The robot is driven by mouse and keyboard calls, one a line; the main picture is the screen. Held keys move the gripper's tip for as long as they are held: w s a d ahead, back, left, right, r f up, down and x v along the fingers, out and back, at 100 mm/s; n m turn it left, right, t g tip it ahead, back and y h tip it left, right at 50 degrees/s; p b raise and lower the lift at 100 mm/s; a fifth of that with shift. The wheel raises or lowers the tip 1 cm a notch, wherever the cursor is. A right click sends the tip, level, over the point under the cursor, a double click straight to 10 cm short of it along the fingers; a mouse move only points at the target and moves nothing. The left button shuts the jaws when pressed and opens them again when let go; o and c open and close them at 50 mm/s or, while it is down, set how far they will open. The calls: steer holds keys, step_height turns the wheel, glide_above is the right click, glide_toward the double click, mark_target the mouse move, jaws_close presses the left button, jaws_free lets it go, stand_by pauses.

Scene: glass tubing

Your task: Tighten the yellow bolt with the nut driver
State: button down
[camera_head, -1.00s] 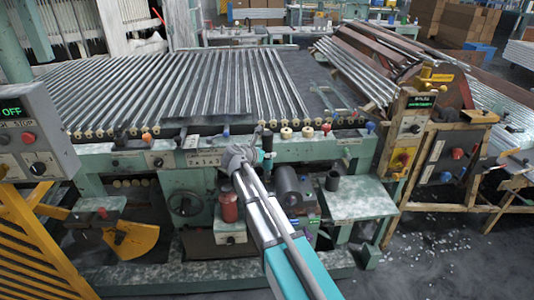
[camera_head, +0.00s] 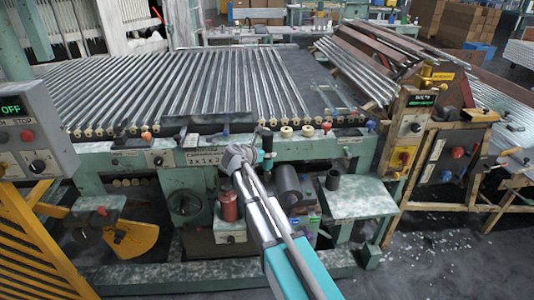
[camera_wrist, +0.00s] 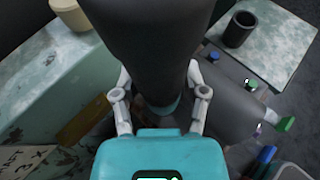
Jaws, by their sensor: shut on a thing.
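My gripper (camera_wrist: 160,105) is shut on a large dark handle (camera_wrist: 150,45) with a teal end, which looks like the nut driver. It fills the upper middle of the wrist view and hides what lies beyond it. In the head view, a dark and teal tool (camera_head: 267,143) stands about upright at the end of my arm, in front of the machine's front rail. Fingertip detail there is too small to tell. I cannot pick out the yellow bolt with certainty in either view.
A dark grey cylinder (camera_head: 287,182) lies just right of my arm. A black cup (camera_head: 332,181) stands on a speckled side table (camera_head: 360,203); the wrist view also shows the cup (camera_wrist: 240,28). A red canister (camera_head: 228,206) is left of my arm. Glass tubes (camera_head: 200,85) cover the machine bed.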

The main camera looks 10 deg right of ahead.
mark_target(264, 138)
steer(key=shift+s+f+b, duration=0.1)
steer(key=shift+f+b, duration=0.6)
stand_by(2.5)
steer(key=shift+r, duration=0.1)
steer(key=shift+r+p, duration=3.7)
steer(key=shift+p, duration=0.1)
